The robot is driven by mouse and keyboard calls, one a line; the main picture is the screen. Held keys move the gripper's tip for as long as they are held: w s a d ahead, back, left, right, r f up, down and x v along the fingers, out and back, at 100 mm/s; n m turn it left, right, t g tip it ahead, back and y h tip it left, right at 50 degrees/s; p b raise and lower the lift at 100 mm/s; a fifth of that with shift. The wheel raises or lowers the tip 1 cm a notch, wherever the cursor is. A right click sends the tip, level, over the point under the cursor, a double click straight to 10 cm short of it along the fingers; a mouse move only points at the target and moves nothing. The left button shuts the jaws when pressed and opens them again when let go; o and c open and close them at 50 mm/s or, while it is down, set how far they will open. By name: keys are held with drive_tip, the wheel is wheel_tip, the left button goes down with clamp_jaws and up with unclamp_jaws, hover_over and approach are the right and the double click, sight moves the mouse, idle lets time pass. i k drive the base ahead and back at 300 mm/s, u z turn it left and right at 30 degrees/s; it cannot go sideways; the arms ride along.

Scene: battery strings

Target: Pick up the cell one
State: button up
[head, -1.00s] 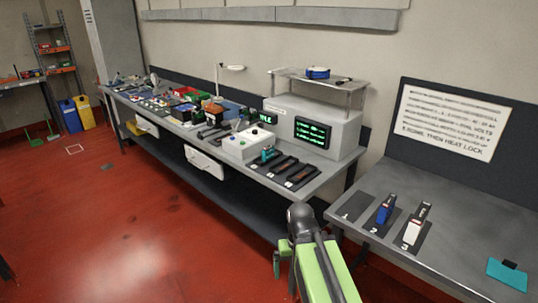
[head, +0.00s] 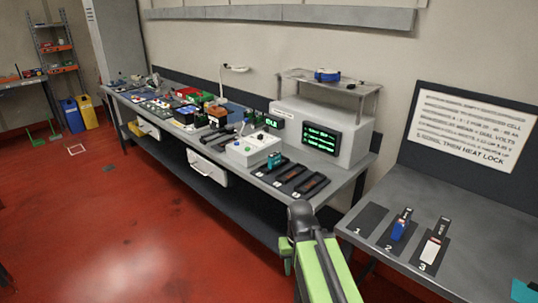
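On the right table, pad 1 (head: 369,217) is bare. A blue cell (head: 400,226) stands on pad 2 and a white cell (head: 431,250) on pad 3. On the long bench, a teal block (head: 275,161) sits at the first of three dark slots (head: 291,178). I cannot tell from its look which item is cell one. My gripper (head: 287,263) hangs at the end of my green arm, low in front of the gap between the bench and the right table. It is apart from all the cells. Its fingers are mostly hidden behind the arm.
A white box with buttons (head: 252,150) and a grey unit with a green-text screen (head: 321,138) stand on the long bench. Another teal item (head: 525,291) lies at the right table's edge of view.

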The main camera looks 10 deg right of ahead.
sight(274, 159)
drive_tip(key=u, duration=0.4)
drive_tip(key=i, duration=1.85)
drive_tip(key=u, duration=0.85)
drive_tip(key=k, duration=0.85)
drive_tip(key=u, duration=0.15)
drive_tip(key=i, duration=0.95)
drive_tip(key=z, duration=0.1)
